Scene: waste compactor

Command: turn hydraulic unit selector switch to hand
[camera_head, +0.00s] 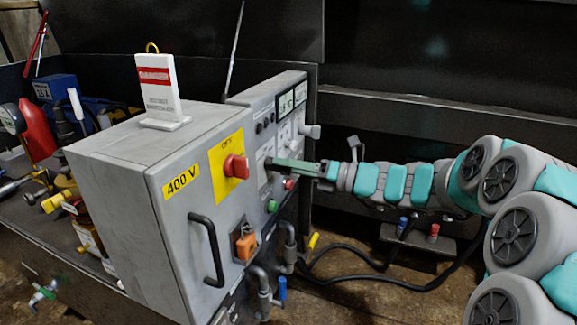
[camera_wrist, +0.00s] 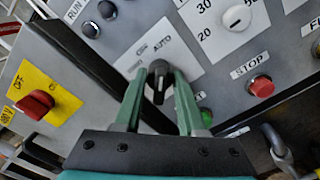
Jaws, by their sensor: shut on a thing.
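The selector switch (camera_wrist: 159,76) is a black knob on a light label plate in the wrist view. The word AUTO shows at the plate's upper right; the other marks are too small to read. My gripper (camera_wrist: 159,88) has its two green fingers on either side of the knob and is shut on it. In the head view, my gripper (camera_head: 292,166) reaches in from the right to the grey control panel (camera_head: 262,103), and the knob is hidden behind the fingers. I cannot tell exactly which mark the knob points to.
A red stop button (camera_wrist: 261,86) and a green button (camera_wrist: 205,117) sit close to the fingers. A red rotary switch on a yellow plate (camera_head: 235,166), a black handle (camera_head: 208,250) and an orange padlock (camera_head: 245,245) are on the 400 V cabinet (camera_head: 120,170). Pipes (camera_head: 265,285) run below.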

